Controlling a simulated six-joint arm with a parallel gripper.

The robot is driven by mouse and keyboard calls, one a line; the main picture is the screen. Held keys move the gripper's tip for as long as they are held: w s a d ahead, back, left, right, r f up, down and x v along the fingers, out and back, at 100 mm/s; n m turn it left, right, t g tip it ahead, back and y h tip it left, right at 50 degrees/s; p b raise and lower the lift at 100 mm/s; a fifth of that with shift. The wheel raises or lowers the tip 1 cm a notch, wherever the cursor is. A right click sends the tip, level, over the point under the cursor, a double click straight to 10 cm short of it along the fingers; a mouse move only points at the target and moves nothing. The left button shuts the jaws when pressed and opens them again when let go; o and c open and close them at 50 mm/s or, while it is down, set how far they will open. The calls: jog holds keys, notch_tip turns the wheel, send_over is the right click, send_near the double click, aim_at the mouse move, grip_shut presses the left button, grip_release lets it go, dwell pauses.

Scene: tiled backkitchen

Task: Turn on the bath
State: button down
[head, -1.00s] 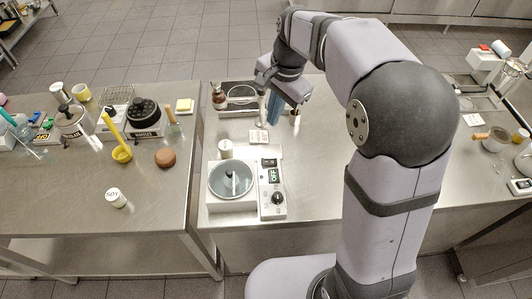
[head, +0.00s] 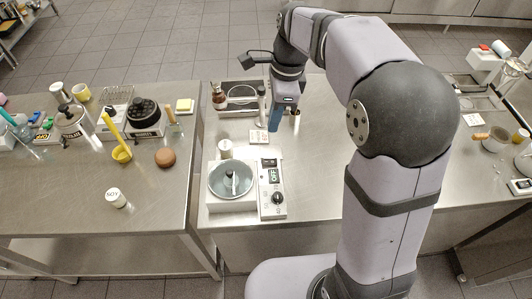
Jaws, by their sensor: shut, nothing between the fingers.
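The bath (head: 231,200) is a white box with a round lidded basin on the steel table in front of me. Its control panel (head: 272,205) stands along its right side. The panel has a dark rocker switch at the top (head: 269,163), a small display reading OFF (head: 273,176) and a black round knob (head: 277,198). My gripper (head: 272,128) points down with its blue fingers together, empty. It is above the table, beyond the panel's far end and apart from it. The exact height of the fingertips is hard to tell.
A small card (head: 259,137) lies beside my fingers. A white jar (head: 225,149) stands behind the bath. A tray (head: 243,88) and a brown bottle (head: 218,98) stand at the back. The left table (head: 60,200) holds a black-topped device (head: 145,115) and several utensils.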

aim_at(263, 162)
jog(key=f+p, duration=0.1)
jog(key=f, duration=0.3)
jog(key=a+f+p, duration=0.1)
jog(key=f, duration=0.4)
jog(key=a+f+p, duration=0.1)
jog(key=f, duration=0.4)
jog(key=shift+p, duration=0.3)
jog(key=shift+a+f, duration=0.15)
jog(key=shift+f, duration=0.1)
jog(key=shift+d, duration=0.2)
jog(key=shift+d+r+p, duration=0.2)
jog(key=shift+d+p, duration=0.15)
jog(key=shift+d, duration=0.25)
